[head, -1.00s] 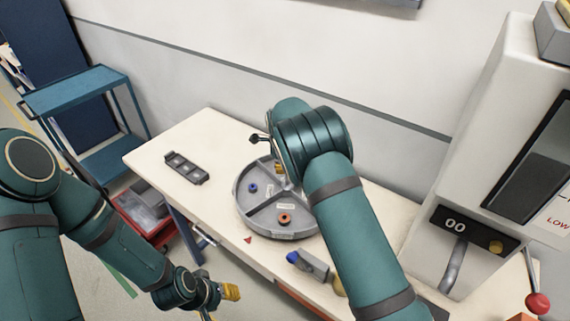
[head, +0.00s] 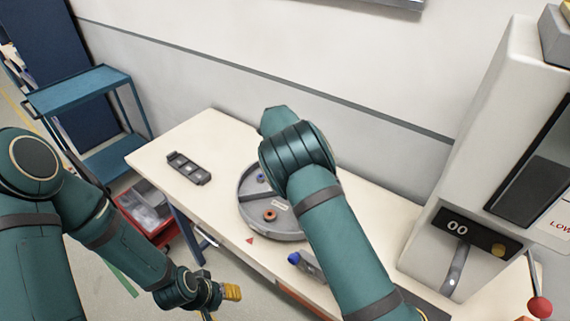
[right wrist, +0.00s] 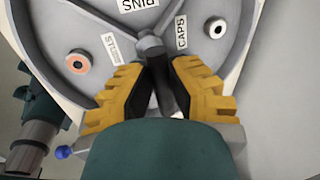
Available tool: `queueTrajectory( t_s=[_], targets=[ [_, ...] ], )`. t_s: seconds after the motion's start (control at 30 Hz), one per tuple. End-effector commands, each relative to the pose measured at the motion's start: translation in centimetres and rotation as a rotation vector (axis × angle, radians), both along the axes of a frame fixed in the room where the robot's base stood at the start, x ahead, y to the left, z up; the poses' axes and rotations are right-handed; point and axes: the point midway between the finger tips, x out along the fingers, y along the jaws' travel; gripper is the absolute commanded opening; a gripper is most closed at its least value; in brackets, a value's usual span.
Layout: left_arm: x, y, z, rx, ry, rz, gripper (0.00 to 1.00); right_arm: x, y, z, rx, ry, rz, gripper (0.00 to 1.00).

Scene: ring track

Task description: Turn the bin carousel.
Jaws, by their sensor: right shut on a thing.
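The bin carousel (head: 270,232) is a round grey tray with dividers, on the bench and partly covered by my right arm. In the right wrist view its compartments carry labels reading STUDS, CAPS and PINS. An orange ring (right wrist: 78,61) lies by STUDS and a white ring (right wrist: 215,28) by CAPS. My right gripper (right wrist: 165,80) is shut on a dark upright post (right wrist: 168,92) at the carousel; the head view hides this grip. My left gripper (head: 231,292) hangs low, off the bench's front edge; its opening is unclear.
A red triangle (head: 249,240) marks the bench in front of the carousel. A dark slotted tray (head: 188,168) lies to the left. A blue-ended grey object (head: 306,263) lies near the front edge. A machine (head: 455,225) with a display stands right; a blue cart (head: 85,95) stands left.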

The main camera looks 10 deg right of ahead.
Motion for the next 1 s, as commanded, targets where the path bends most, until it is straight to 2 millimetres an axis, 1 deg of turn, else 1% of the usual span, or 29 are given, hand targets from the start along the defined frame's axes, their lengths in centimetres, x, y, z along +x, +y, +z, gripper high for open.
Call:
queueTrajectory(
  t_s=[0.03, 0.33, 0.87, 0.9, 0.93, 0.97, 1.0],
  targets=[
    [0.00, 0.00, -0.05, 0.000, 0.000, 0.000, 0.47, -0.33, -0.05, -0.63, -0.001, 0.014, -0.016, 0.00],
    [0.00, 0.00, -0.06, 0.000, 0.000, 0.000, 0.47, -0.27, -0.13, -0.63, -0.002, 0.015, -0.071, 0.00],
    [-0.01, -0.01, -0.07, 0.000, 0.000, 0.000, 0.47, -0.28, -0.14, -0.65, -0.001, 0.016, -0.082, 0.00],
    [0.00, 0.01, -0.07, 0.000, 0.000, 0.000, 0.47, -0.26, -0.14, -0.64, -0.001, 0.015, -0.082, 0.33],
    [0.00, 0.01, -0.07, 0.000, 0.000, 0.000, 0.47, -0.25, -0.14, -0.62, -0.001, 0.014, -0.081, 0.44],
    [0.00, 0.01, -0.07, 0.000, 0.000, 0.000, 0.47, -0.21, -0.13, -0.58, -0.001, 0.013, -0.080, 0.50],
    [0.00, 0.00, -0.06, 0.000, 0.000, 0.000, 0.47, -0.18, -0.13, -0.50, -0.001, 0.012, -0.080, 0.50]
  ],
)
